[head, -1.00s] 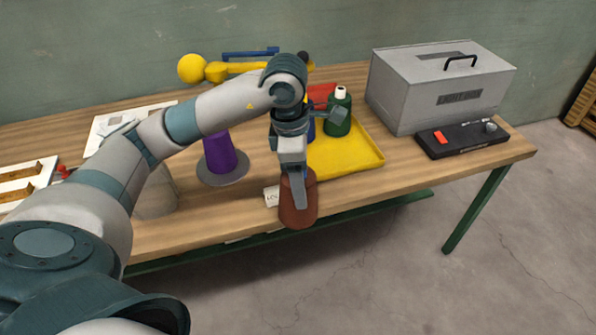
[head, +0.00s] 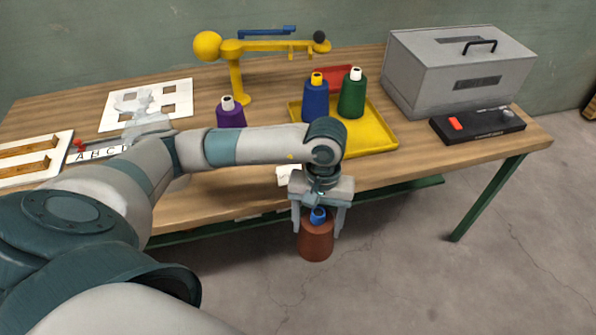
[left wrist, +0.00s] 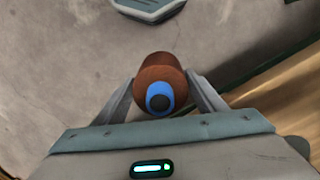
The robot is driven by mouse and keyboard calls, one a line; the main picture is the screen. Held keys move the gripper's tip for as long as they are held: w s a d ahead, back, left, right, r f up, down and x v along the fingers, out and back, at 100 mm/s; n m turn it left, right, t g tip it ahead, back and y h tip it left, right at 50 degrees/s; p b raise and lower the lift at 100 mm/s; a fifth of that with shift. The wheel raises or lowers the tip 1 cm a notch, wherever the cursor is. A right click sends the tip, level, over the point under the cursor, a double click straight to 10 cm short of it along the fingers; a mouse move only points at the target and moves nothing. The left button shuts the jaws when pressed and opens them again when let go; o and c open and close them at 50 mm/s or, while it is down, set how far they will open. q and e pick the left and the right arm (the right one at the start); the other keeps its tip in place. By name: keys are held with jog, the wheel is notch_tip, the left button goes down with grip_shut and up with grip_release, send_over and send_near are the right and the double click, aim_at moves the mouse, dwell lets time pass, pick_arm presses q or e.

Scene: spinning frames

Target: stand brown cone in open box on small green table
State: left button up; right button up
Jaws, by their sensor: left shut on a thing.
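The brown cone (head: 316,243) has a blue top with a dark hole. My left gripper (head: 319,222) is shut on it and holds it upright, in the air in front of the table's front edge, above the floor. In the left wrist view the cone (left wrist: 158,76) sits between the two fingers of my left gripper (left wrist: 158,95). No open box and no small green table can be made out in these views. My right gripper is not in view.
On the wooden table (head: 400,172) stand a yellow tray (head: 385,146) with blue (head: 315,100) and green (head: 352,97) cones, a purple cone (head: 231,115), a yellow stand (head: 236,82), a grey case (head: 445,83) and a black control box (head: 478,125). Floor at front right is clear.

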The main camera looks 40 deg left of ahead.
aim_at(316, 240)
pick_arm(q)
jog(key=f+m, duration=0.1)
jog(key=s+f+m, duration=0.1)
jog(key=m, duration=0.1)
jog(key=s+d+f+m, duration=0.1)
jog(key=m, duration=0.1)
jog(key=shift+d+y, duration=0.1)
jog(key=shift+y, duration=0.2)
